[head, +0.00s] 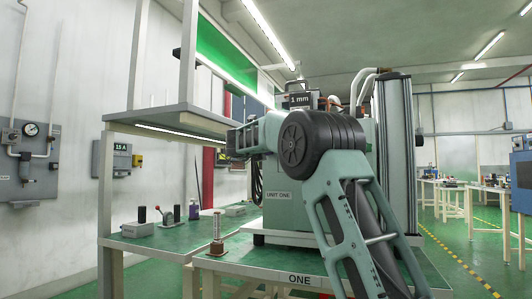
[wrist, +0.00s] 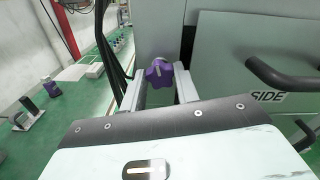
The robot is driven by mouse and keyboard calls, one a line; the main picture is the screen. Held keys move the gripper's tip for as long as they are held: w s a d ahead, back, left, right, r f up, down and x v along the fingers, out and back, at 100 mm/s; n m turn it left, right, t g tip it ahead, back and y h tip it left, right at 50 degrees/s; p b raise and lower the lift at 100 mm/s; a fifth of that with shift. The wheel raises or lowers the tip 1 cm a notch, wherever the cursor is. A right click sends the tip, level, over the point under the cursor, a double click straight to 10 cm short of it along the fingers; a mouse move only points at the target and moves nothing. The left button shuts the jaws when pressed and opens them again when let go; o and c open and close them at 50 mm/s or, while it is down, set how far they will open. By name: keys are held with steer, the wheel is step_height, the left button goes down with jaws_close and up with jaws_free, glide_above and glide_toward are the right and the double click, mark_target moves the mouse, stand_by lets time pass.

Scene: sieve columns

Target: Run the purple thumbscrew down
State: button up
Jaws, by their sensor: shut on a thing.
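The purple thumbscrew (wrist: 158,74) is a lobed knob with a pale mark on its face, and it sits against the grey upright of the machine in the wrist view. My gripper (wrist: 160,84) has one finger on each side of it and is shut on it. The lower part of the knob is hidden behind my gripper's body. In the head view my arm reaches to the left in front of the machine marked UNIT ONE (head: 279,196). The thumbscrew is not visible there.
A black handle (wrist: 285,75) sticks out beside a panel marked SIDE at the right of the wrist view. Black cables hang left of the knob. A shelf (head: 165,118) overhangs the green bench, which holds a small post (head: 216,230) and several small items.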

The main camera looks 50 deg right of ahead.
steer(key=shift+w+a, duration=0.1)
steer(key=o, duration=0.7)
steer(key=v, duration=1.7)
steer(key=shift+a, duration=0.15)
